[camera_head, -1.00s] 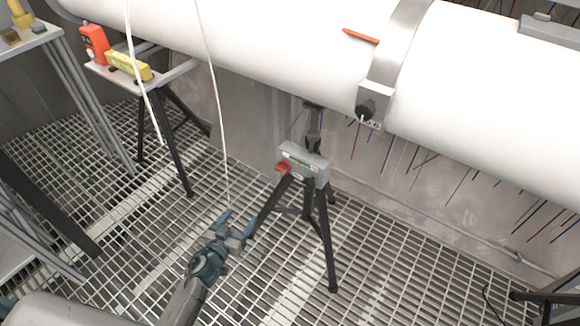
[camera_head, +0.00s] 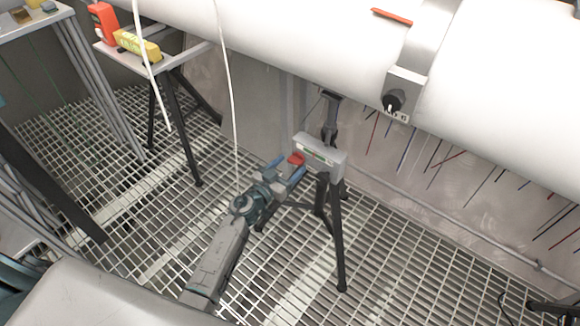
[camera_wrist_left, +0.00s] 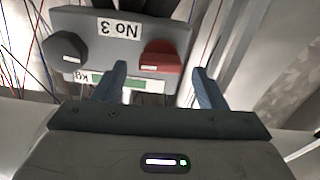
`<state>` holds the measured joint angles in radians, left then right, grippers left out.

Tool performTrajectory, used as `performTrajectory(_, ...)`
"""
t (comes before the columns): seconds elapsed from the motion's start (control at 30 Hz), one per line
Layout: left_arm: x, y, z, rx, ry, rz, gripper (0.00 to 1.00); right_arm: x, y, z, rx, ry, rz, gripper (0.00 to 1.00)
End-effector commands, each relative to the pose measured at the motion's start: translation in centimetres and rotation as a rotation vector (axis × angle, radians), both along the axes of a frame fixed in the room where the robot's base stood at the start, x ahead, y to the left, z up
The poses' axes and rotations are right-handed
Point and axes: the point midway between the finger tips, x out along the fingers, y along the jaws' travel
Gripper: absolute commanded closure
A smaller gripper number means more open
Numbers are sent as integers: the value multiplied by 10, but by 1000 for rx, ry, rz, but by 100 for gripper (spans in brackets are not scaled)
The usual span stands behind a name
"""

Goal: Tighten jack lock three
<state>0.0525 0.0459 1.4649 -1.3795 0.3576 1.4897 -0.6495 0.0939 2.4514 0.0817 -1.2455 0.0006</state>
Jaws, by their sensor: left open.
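The jack is a grey box (camera_head: 322,155) on a black tripod under the white pipe. In the left wrist view its box (camera_wrist_left: 135,35) carries an upside-down "No 3" label (camera_wrist_left: 120,28). A red lock (camera_head: 296,159) sticks out at the box's left end. In the wrist view the red lock (camera_wrist_left: 160,58) shows ahead of and between the fingertips, and a dark round knob (camera_wrist_left: 65,48) is at the box's other end. My left gripper (camera_head: 286,170) is open beside the red lock; contact cannot be told. My right gripper is not in view.
The white pipe (camera_head: 300,55) runs above, with a clamp and black knob (camera_head: 393,101). A small stand (camera_head: 120,55) at the back left holds a red and a yellow device. A white cable (camera_head: 228,95) hangs near my left arm. The grating floor is open around the tripod.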

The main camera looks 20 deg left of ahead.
Motion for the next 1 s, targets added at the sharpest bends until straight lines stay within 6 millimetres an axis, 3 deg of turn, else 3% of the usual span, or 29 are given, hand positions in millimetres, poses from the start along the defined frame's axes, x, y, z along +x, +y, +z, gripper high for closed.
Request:
performTrajectory(0.4, 9, -3, 0, 0, 1, 0, 35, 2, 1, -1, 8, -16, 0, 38)
performTrajectory(0.63, 9, -3, 0, 0, 1, 0, 79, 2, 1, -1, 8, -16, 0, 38)
performTrajectory(1.0, 9, -3, 1, 51, -18, 0, 79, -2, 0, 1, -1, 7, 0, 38)
